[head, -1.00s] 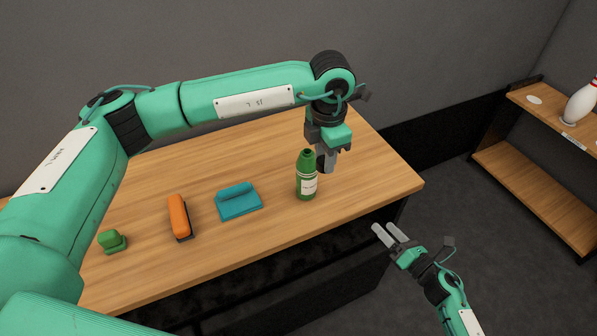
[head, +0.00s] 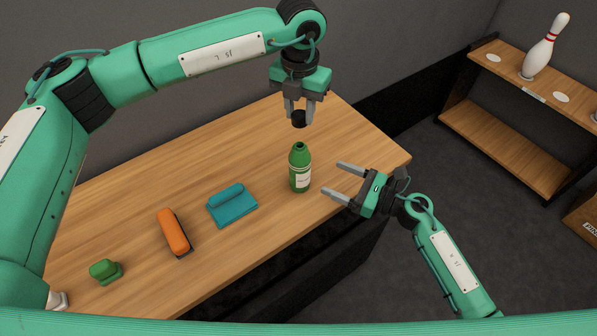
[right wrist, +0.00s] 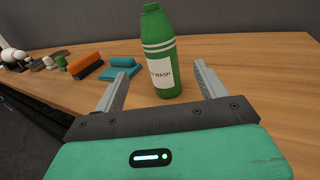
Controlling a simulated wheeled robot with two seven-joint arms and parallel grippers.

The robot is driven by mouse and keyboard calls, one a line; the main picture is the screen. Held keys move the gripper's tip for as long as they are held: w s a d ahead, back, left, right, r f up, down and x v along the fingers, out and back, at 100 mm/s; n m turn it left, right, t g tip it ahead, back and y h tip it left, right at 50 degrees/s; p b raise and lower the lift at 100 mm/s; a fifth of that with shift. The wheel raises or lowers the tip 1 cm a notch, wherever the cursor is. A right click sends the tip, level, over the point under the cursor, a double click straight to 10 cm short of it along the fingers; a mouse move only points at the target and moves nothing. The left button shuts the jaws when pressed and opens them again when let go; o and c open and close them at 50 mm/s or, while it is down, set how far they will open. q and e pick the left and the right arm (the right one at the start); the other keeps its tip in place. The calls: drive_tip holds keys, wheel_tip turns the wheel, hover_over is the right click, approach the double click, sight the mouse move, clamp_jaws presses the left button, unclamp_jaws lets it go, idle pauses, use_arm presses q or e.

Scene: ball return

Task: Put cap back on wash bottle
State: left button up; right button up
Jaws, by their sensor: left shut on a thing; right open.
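The green wash bottle (head: 299,174) stands upright on the wooden table near its right end, its neck bare; its white label shows in the right wrist view (right wrist: 162,72). My left gripper (head: 299,110) is shut on the small black cap (head: 299,119), holding it in the air above the bottle's neck, apart from it. My right gripper (head: 334,180) is open and empty, to the right of the bottle with its fingers pointing at it. In the right wrist view the bottle stands between and beyond the two fingers (right wrist: 162,80), apart from them.
On the table (head: 135,215) left of the bottle lie a teal block on a cloth (head: 232,202), an orange-handled brush (head: 173,233) and a green item (head: 104,271). A shelf (head: 500,130) with a bowling pin (head: 545,45) stands at right. Table around the bottle is clear.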

drive_tip(key=x, duration=1.1)
drive_tip(key=shift+w+a, duration=0.15)
drive_tip(key=shift+a, duration=0.1)
drive_tip(key=c, duration=1.5)
use_arm(q)
hover_over(300, 148)
drive_tip(key=shift+f, duration=2.5)
use_arm(e)
drive_tip(key=shift+o, duration=0.2)
use_arm(q)
drive_tip(key=shift+f, duration=0.9)
drive_tip(key=shift+f, duration=0.55)
